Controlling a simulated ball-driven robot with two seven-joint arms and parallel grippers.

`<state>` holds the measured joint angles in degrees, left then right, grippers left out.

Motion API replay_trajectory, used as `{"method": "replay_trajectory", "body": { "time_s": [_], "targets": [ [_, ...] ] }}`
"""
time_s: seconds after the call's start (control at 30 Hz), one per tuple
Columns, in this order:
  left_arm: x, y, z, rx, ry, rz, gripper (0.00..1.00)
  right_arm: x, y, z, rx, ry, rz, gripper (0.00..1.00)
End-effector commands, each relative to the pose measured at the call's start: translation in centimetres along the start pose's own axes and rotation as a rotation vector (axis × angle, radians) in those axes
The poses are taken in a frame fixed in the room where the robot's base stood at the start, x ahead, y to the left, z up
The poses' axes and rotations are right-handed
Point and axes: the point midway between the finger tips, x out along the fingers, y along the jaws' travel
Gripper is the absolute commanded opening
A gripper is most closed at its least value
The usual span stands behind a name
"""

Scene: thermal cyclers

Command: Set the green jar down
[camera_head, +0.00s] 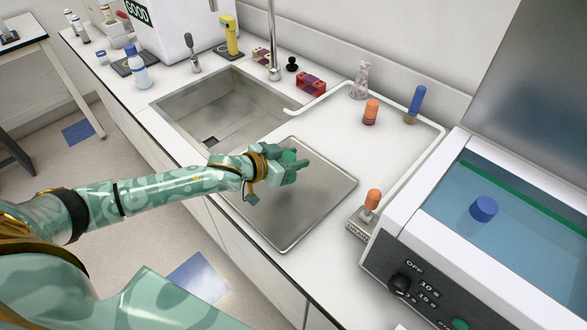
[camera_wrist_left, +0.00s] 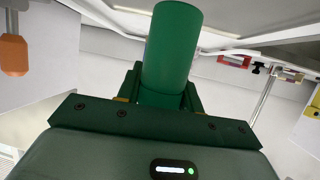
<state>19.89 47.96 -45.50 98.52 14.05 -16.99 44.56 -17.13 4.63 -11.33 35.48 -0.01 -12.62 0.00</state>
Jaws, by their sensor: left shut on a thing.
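The green jar shows in the left wrist view as a dark green cylinder (camera_wrist_left: 174,45) between the fingers of my left gripper (camera_wrist_left: 160,92). In the head view only a small green part of the jar (camera_head: 289,156) shows, partly hidden by the fingers. My left gripper (camera_head: 296,167) is shut on the jar, over the flat metal tray (camera_head: 300,215) beside the sink. I cannot tell whether the jar touches any surface. My right gripper is not in view.
The sink (camera_head: 225,110) lies behind and left of the tray. An orange-topped tool (camera_head: 371,200) stands to the right, before a water bath (camera_head: 500,215) with a blue object (camera_head: 484,208). The tray's front part looks clear.

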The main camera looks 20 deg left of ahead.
Motion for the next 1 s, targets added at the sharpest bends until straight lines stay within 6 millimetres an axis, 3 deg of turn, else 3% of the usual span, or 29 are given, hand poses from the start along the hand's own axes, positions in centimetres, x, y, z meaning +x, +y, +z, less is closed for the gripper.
{"method": "replay_trajectory", "body": {
  "time_s": [0.13,0.3,0.67,0.7,0.77,1.0],
  "targets": [
    [0.8,-0.7,0.7,0.001,0.0,-0.001,0.13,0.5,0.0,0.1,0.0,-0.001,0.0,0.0],
    [1.8,-0.5,3.3,-0.001,-0.001,0.0,0.13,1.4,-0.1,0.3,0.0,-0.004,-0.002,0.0],
    [1.9,-0.6,3.6,0.001,0.0,0.0,0.13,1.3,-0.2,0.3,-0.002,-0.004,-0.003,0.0],
    [1.9,-0.6,3.7,0.001,0.0,-0.001,0.39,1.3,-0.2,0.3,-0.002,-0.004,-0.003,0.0],
    [1.9,-0.6,3.6,0.001,0.0,-0.001,0.56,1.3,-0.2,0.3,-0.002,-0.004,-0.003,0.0],
    [1.9,-0.6,3.6,0.001,0.0,0.0,0.58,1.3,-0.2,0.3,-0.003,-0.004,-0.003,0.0]
  ]
}}
